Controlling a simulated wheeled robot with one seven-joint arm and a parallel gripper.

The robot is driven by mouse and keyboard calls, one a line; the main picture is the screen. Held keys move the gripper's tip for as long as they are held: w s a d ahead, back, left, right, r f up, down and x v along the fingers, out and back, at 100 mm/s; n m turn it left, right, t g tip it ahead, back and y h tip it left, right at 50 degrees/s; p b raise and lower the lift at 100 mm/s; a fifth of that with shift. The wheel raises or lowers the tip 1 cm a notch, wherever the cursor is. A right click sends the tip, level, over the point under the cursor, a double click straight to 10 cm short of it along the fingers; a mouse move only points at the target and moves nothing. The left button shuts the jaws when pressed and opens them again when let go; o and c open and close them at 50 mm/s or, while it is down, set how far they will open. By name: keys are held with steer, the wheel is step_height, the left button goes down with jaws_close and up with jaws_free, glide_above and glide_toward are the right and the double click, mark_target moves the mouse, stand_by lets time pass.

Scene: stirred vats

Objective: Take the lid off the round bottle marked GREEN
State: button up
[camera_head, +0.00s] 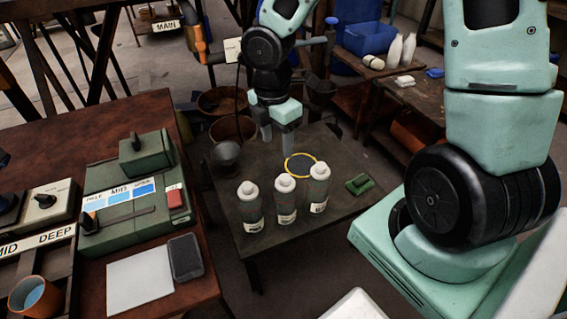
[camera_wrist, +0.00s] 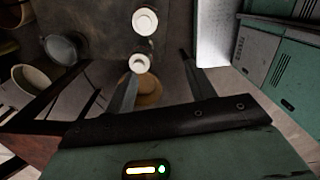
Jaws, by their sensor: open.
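Three round grey bottles with white lids stand upright in a row on a dark low table (camera_head: 232,172): the left bottle (camera_head: 249,207), the middle bottle (camera_head: 285,200) and the right bottle (camera_head: 318,190). Their labels are too small to read, so I cannot tell which is marked GREEN. All three lids are on. My gripper (camera_head: 277,144) points down behind the bottles, open and empty, apart from them. In the wrist view, two white lids show, a far lid (camera_wrist: 145,22) and a nearer lid (camera_wrist: 140,63), near the open fingers.
A yellow ring (camera_head: 301,157) lies on the table behind the bottles. A green block (camera_head: 359,184) lies right of them. Buckets (camera_head: 232,130) stand beyond the table's left back. A console (camera_head: 130,195) with knobs and switches fills the left bench.

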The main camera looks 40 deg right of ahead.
steer(key=w+d+n+p, duration=0.1)
steer(key=w+d+n, duration=0.1)
steer(key=d, duration=0.2)
steer(key=b, duration=0.5)
glide_above(285, 177)
steer(key=f, duration=1)
steer(key=shift+s+a+f, duration=0.15)
steer(key=shift+s+f, duration=0.15)
steer(key=shift+f, duration=0.05)
steer(key=shift+w+d+f+b, duration=0.2)
steer(key=shift+f+b, duration=0.3)
steer(key=shift+f, duration=1.05)
steer(key=shift+w+d+f+b, duration=0.15)
steer(key=shift+f+b, duration=0.35)
steer(key=shift+f, duration=1.05)
steer(key=shift+a, duration=0.1)
steer(key=c, duration=1)
